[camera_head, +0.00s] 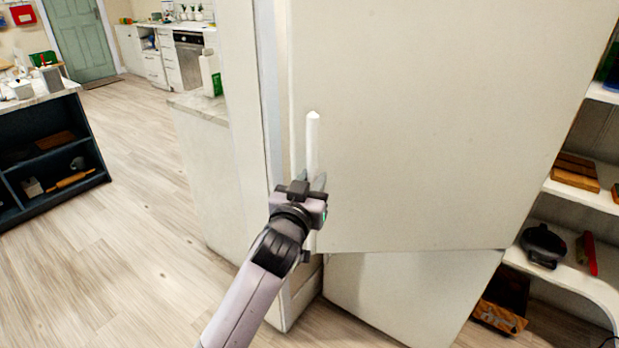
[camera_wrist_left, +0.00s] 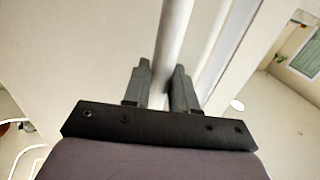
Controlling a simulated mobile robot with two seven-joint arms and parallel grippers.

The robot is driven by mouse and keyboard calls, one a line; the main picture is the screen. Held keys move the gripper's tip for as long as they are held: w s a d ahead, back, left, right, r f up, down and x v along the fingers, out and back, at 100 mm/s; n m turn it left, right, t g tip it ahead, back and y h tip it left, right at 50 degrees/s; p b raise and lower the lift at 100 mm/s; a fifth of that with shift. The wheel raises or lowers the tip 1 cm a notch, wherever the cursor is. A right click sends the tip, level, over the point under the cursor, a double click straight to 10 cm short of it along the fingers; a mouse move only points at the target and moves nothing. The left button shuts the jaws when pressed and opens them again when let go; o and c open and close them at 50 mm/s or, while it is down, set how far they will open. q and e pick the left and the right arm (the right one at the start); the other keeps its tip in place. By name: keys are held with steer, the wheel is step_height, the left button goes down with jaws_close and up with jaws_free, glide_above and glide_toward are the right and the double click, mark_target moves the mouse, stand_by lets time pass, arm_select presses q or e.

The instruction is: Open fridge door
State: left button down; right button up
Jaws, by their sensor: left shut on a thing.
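The fridge door (camera_head: 430,110) is a large pale panel filling the middle of the head view. Its upright white handle (camera_head: 313,135) runs along the door's left edge. My left gripper (camera_head: 308,182) is shut on the handle, below its top end. In the left wrist view the handle (camera_wrist_left: 173,35) passes between the two dark fingers of the left gripper (camera_wrist_left: 161,85). The door seems to stand slightly away from the fridge body at its left edge, but I cannot tell how far. A lower pale door panel (camera_head: 400,290) shows beneath it. My right gripper is not in view.
Corner shelves (camera_head: 590,185) with boxes and a dark pot (camera_head: 543,243) stand to the right. A white counter (camera_head: 205,160) adjoins the fridge on the left. A dark island (camera_head: 50,150) stands farther left, with clear wooden floor (camera_head: 130,220) between.

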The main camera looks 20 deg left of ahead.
arm_select(q)
steer(key=shift+s+d, duration=0.3)
steer(key=shift+d, duration=0.1)
steer(key=c, duration=1)
jaws_free()
steer(key=shift+w+d, duration=0.1)
glide_toward(317, 82)
steer(key=w, duration=0.1)
steer(key=w+d+r, duration=0.1)
steer(key=w+r, duration=0.1)
steer(key=w, duration=0.1)
steer(key=shift+d+p, duration=0.35)
steer(key=shift+p, duration=0.05)
steer(key=shift+c, duration=0.2)
